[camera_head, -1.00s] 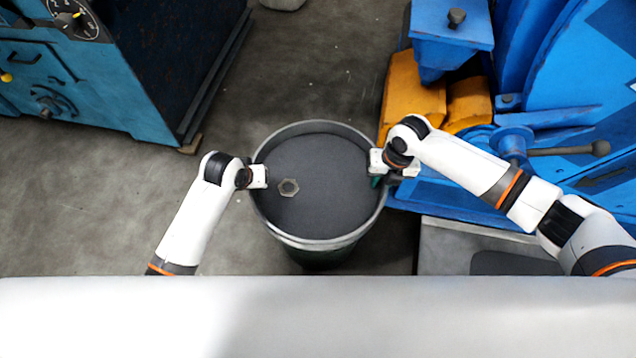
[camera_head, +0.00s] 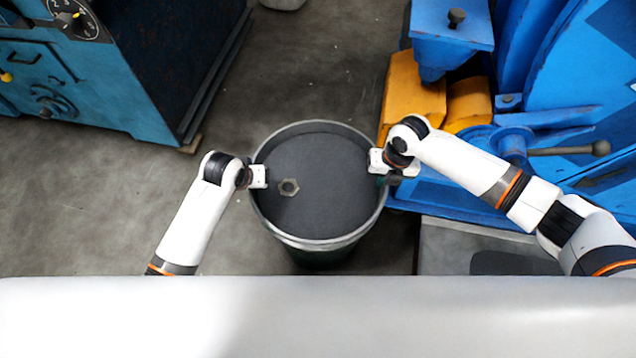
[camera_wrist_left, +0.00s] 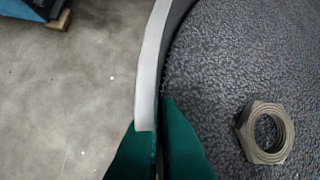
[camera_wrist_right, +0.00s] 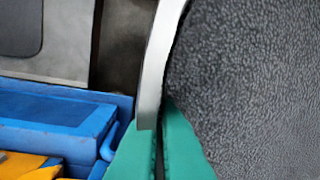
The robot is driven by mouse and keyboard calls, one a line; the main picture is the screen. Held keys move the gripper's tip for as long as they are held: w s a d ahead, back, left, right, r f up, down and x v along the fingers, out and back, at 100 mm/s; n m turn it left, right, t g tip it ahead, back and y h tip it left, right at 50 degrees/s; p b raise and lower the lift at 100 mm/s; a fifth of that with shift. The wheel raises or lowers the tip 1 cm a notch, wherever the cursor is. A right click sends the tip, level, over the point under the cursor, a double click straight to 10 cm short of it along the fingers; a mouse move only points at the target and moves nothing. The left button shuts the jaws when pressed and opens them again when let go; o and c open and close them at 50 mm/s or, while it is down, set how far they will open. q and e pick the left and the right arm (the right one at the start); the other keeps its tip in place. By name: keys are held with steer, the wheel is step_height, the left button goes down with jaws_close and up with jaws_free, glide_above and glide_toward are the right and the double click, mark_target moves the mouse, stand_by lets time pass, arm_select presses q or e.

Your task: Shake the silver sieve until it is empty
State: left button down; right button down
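The round silver sieve (camera_head: 304,243) sits level at the top of a dark drum in the head view. The drum's lower part is mostly hidden.
A blue machine (camera_head: 560,85) with orange blocks (camera_head: 415,95) stands close on the right, beside my right arm. A teal cabinet (camera_head: 90,85) with a dial stands at the upper left. Concrete floor (camera_head: 310,60) is clear behind and left of the drum.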

arm_select(q)
steer(key=shift+r, duration=0.15)
arm_select(e)
steer(key=shift+w+r, duration=0.1)
steer(key=shift+r, duration=0.1)
stand_by(0.6)
